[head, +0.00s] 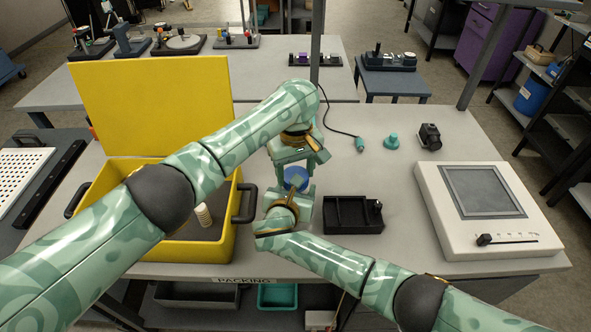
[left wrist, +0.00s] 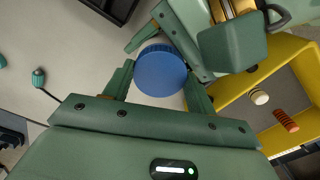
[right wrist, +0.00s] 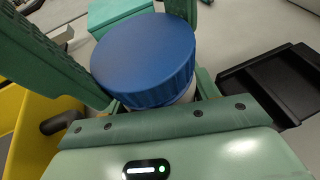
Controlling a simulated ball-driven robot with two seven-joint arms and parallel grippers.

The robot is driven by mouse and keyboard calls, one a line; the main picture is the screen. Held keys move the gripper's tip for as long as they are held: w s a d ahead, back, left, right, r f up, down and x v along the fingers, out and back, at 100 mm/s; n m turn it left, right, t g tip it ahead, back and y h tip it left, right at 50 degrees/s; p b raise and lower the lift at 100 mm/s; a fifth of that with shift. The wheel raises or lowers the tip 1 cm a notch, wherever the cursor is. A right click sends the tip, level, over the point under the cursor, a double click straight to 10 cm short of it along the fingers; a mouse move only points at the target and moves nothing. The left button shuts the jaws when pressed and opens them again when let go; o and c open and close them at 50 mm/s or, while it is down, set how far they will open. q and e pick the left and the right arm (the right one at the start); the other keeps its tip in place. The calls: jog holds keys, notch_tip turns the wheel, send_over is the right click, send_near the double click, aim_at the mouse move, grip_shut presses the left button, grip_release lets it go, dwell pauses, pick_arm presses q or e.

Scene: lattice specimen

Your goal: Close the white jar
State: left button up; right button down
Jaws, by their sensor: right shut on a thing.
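The white jar (right wrist: 188,95) has a blue lid (right wrist: 145,60) on its top; only a sliver of white shows under the lid. My right gripper (head: 297,196) is shut on the jar from the side, its palm bar close below the lid in the right wrist view. My left gripper (left wrist: 160,85) is open above, one finger on either side of the lid, which fills the space between them in the left wrist view. I cannot tell whether those fingers touch the lid. In the head view the lid (head: 296,178) sits between the two grippers. How tightly the lid is seated is hidden.
An open yellow case (head: 240,235) stands at the left, with small objects inside. A black tray (head: 352,230) lies just right of my grippers. A teal knob-like piece (head: 392,141), a black device (head: 430,136) and a white screen unit (head: 452,235) are farther right.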

pick_arm(q)
jog(key=m, duration=1.3)
jog(key=o, duration=1.1)
jog(key=shift+r, duration=2.25)
jog(key=shift+c, duration=0.6)
